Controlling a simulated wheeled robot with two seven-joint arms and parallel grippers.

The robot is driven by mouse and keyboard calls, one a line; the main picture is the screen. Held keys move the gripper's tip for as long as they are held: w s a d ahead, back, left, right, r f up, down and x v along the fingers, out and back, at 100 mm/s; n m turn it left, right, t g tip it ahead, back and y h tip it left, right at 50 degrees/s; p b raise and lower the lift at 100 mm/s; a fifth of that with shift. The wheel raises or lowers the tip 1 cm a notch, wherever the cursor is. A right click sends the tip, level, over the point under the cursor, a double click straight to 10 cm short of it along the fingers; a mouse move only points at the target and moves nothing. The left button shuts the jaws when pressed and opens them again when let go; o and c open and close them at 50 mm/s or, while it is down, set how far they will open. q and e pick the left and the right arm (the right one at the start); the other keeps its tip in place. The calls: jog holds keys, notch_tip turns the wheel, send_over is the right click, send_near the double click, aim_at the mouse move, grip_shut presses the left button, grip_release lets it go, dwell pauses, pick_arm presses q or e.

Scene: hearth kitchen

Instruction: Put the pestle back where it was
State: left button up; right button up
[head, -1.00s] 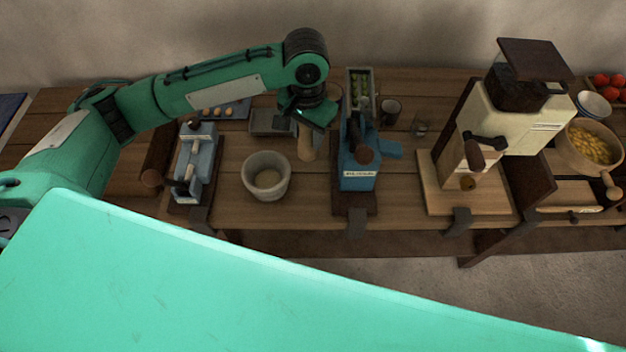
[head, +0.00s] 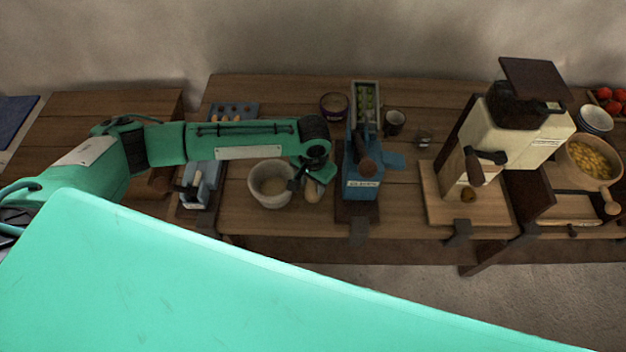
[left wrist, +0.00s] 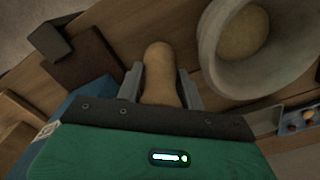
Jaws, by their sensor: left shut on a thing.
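The pestle (left wrist: 159,75) is a pale wooden rod with a rounded end. My left gripper (left wrist: 160,88) is shut on it in the left wrist view, a finger on each side. In the head view the pestle (head: 314,190) shows below my left gripper (head: 308,180), just right of the mortar. The mortar (head: 257,195) is a pale stone bowl with light brown contents, standing on the wooden bench. It also shows at the upper right of the left wrist view (left wrist: 209,45), beside the pestle. Whether the pestle touches the bench cannot be told. My right gripper is out of view.
A blue press (head: 361,180) stands close on the right of the pestle. A smaller blue-grey device (head: 197,190) is left of the mortar, partly behind my arm. A cream grinder (head: 510,135) stands farther right.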

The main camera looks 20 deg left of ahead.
pick_arm(q)
jog(key=o, duration=1.3)
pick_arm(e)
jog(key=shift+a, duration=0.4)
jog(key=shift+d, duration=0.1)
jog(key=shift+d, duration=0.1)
pick_arm(q)
jog(key=shift+r, duration=0.45)
notch_tip(320, 180, up, 10)
jog(key=shift+r+b, duration=0.25)
jog(key=shift+b, duration=0.65)
jog(key=shift+r, duration=0.4)
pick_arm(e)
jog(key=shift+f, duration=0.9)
pick_arm(q)
jog(key=shift+s+f, duration=0.1)
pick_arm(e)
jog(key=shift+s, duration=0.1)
